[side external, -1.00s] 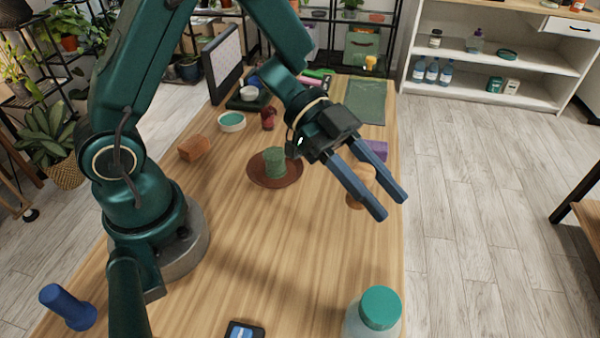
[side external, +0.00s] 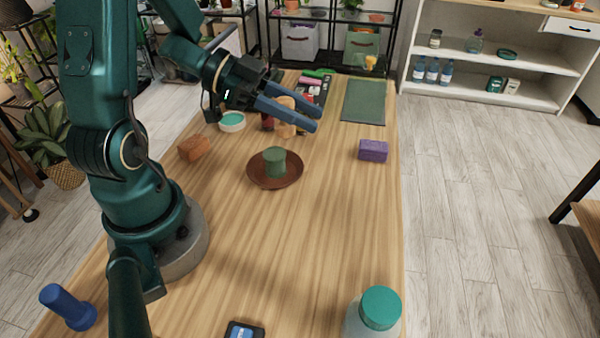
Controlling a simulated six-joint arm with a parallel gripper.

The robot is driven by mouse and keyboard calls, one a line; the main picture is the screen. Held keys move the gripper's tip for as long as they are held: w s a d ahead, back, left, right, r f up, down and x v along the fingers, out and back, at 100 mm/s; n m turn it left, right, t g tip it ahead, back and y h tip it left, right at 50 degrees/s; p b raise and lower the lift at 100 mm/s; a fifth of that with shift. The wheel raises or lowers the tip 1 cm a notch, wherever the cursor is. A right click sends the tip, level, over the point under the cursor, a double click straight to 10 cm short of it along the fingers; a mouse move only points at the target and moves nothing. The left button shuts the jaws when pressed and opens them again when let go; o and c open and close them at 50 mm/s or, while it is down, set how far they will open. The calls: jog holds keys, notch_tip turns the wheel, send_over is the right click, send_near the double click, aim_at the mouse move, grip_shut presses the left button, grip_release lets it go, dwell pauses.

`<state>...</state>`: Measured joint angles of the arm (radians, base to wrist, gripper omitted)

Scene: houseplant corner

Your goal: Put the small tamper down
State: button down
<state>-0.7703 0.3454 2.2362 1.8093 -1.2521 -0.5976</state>
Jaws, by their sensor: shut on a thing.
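My gripper (side external: 313,120) is over the far half of the table, its blue fingers pointing right and shut on the small tamper (side external: 284,130). The tamper is tan, wood-coloured and partly hidden by the fingers. It appears to be held above the tabletop; I cannot tell whether its lower end touches anything.
A green pot on a brown saucer (side external: 259,182) stands nearer. A dark red object (side external: 267,123) and a white-and-teal round container (side external: 232,122) are left of the tamper. A purple block (side external: 373,150) lies right, a green mat (side external: 363,101) behind. The table's near middle is clear.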

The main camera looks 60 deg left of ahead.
jog(key=d+f, duration=0.2)
jog(key=d, duration=0.1)
jog(key=w+d+f, duration=0.1)
jog(key=d+f, duration=0.1)
jog(key=d, duration=0.2)
jog(key=w+d+f, duration=0.1)
jog(key=d+f, duration=0.2)
jog(key=shift+d+f, duration=0.1)
jog(key=shift+d, duration=0.25)
jog(key=shift+a+f, duration=0.1)
jog(key=shift+f, duration=1.75)
jog(key=shift+f, duration=0.15)
jog(key=c, duration=0.5)
grip_release()
